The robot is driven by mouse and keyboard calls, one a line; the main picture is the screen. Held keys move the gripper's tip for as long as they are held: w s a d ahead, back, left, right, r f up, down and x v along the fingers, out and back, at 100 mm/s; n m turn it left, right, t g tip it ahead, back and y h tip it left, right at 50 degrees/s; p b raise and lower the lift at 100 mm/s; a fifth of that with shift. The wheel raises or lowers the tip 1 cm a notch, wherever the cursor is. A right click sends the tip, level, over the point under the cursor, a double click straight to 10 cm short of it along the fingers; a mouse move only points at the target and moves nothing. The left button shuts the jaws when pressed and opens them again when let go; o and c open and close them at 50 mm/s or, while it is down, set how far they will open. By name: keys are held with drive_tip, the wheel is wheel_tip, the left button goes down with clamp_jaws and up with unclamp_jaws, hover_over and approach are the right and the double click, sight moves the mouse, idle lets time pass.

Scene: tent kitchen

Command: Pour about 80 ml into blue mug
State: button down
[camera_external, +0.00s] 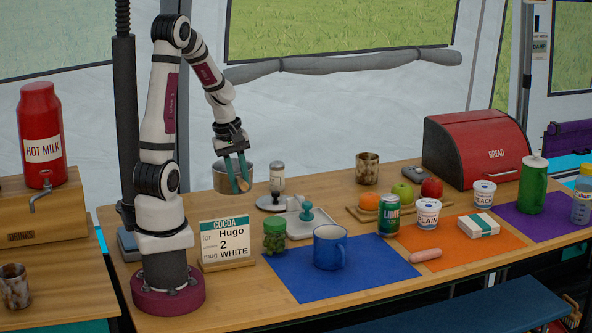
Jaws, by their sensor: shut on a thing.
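My gripper (240,182) is behind and left of the mug, pointing down in front of a grey metal pot (220,179). Its teal fingers are shut on a small tan piece (241,185) that looks like a handle. I cannot tell whether this piece belongs to the pot. The pot appears upright and its contents are hidden.
A cocoa card (226,240), a green jar (274,237) and a white tray (300,227) with a teal-knobbed tool stand left of and behind the mug. A lime can (388,216) is right of the mug.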

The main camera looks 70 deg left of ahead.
drive_tip(key=shift+w+d+f+m, duration=0.15)
drive_tip(key=shift+w+m, duration=0.3)
drive_tip(key=shift+m, duration=0.45)
drive_tip(key=w+d+f+m+g+h, duration=0.1)
drive_tip(key=w+m, duration=0.4)
drive_tip(key=m, duration=1)
drive_tip(key=shift+w+d+f+g+h, duration=0.4)
drive_tip(key=shift+d+f+h, duration=0.15)
drive_tip(key=shift+d, duration=0.7)
drive_tip(key=shift+s+d, duration=0.1)
